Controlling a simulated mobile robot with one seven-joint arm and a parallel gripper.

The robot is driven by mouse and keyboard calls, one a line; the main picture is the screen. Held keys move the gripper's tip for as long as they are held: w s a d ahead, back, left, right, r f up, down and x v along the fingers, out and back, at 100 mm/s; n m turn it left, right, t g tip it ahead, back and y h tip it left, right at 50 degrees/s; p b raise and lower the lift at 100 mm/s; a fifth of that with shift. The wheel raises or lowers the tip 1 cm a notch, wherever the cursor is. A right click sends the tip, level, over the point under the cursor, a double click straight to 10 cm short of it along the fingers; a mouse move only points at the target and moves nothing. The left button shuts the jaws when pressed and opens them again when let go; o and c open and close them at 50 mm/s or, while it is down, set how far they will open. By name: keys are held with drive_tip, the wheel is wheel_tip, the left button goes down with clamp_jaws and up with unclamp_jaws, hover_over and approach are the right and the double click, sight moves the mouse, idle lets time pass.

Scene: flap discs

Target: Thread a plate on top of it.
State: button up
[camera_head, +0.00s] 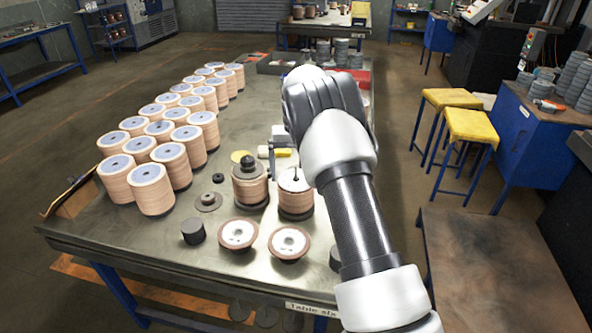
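Two short stacks of tan flap discs stand side by side near the front of the table. The left stack (250,188) has a dark knob-like piece (248,165) on top. The right stack (297,201) has a pale top with a thin dark post standing up from it. A grey round plate with a raised middle (208,201) lies flat on the table to the left of the stacks. A small black ring (218,178) lies behind it. My gripper (275,156) is behind the stacks, partly hidden by my arm; its fingers and any held thing are unclear.
Two loose flap discs (238,234) (289,243) lie at the table's front, beside a black cylinder (193,231). Many tall disc stacks (150,188) fill the left side. A yellow disc (240,156) lies behind the left short stack. Yellow stools (470,127) stand to the right.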

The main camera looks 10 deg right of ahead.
drive_tip(key=shift+o, duration=0.3)
wheel_tip(320, 180, up, 17)
drive_tip(key=p, duration=0.1)
drive_tip(key=shift+r, duration=0.2)
idle(2.2)
